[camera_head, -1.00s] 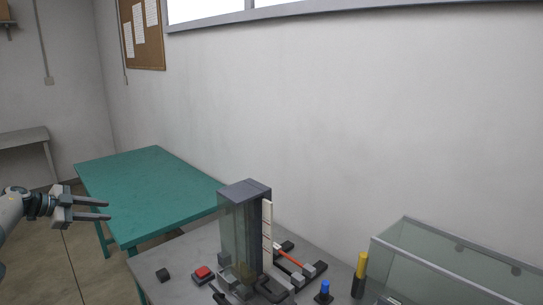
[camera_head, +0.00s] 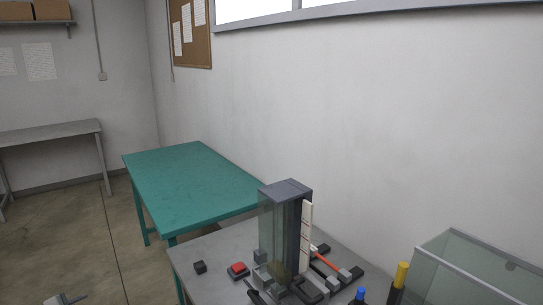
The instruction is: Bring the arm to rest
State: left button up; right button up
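One of my grippers (camera_head: 68,299) shows only as a small grey tip at the bottom left edge of the head view, over the floor. It comes from the left side, so I take it as my left one; too little shows to tell if it is open or shut. My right gripper is out of view. No cable sample is held where I can see. A grey bench (camera_head: 215,245) bears a dark tower apparatus (camera_head: 285,230) with a clear front and a white scale strip.
A red button box (camera_head: 238,270) and a small black block (camera_head: 200,267) sit left of the tower. A red rod (camera_head: 326,262), a yellow-topped cylinder (camera_head: 400,275) and a glass-walled case (camera_head: 470,270) are at right. A green table (camera_head: 190,185) stands behind; open floor (camera_head: 60,230) lies left.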

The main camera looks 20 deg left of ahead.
pick_arm(q)
jog(key=s+a+f+n+g+y, duration=0.1)
jog(key=s+a+f+g+y, duration=0.2)
jog(key=s, duration=1)
jog(key=s+a+f+g, duration=0.3)
jog(key=s+f, duration=0.1)
jog(key=s, duration=0.8)
jog(key=s+a+f+n+g+y, duration=0.1)
jog(key=s+a+f+g+y, duration=0.2)
jog(key=s, duration=1)
jog(key=s+d+f+n+h, duration=0.1)
jog(key=s+d+f+h, duration=0.2)
jog(key=d+f, duration=1.1)
jog(key=s+d+f+n+h, duration=0.1)
jog(key=s+d+f+h, duration=0.2)
jog(key=d+f, duration=1.1)
jog(key=s+d+f+h+b, duration=0.1)
jog(key=d+f, duration=0.1)
jog(key=d, duration=1.2)
jog(key=s+d+f+n+h+b, duration=0.1)
jog(key=d+f, duration=0.2)
jog(key=d, duration=1.1)
jog(key=s+d+f+h+b, duration=0.1)
jog(key=d+f+h, duration=0.1)
jog(key=d, duration=1.2)
jog(key=shift+f+n+g, duration=0.3)
jog(key=shift+f+n, duration=0.05)
jog(key=shift+n, duration=0.05)
